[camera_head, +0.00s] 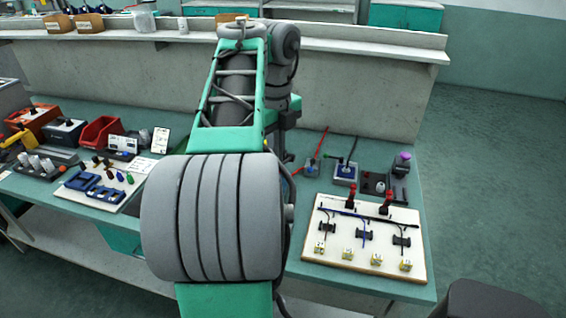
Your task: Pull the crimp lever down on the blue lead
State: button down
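A cream board (420,270) lies on the right part of the green bench. Dark leads run down it to small black blocks, and the middle one looks blue (359,225). Red-handled levers stand along the back of the board, one near the blue lead (351,197) and one farther right (386,204). Both look upright; which one belongs to the blue lead I cannot tell for sure. My arm fills the middle of the view, left of the board. My gripper is not visible.
Small yellow-and-white connectors (348,254) line the board's front. Behind it stand a blue-and-white device (345,174) and a purple-capped item (402,163). A red bin (101,131) and a board with blue parts (95,188) are at left. A grey partition (395,97) backs the bench.

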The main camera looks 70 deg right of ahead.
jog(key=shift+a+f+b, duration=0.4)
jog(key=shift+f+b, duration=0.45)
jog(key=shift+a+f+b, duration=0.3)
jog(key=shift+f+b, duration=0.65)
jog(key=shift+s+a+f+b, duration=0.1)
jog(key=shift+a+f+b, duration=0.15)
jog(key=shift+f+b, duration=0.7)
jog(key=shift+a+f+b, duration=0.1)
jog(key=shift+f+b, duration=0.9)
jog(key=shift+b, duration=0.05)
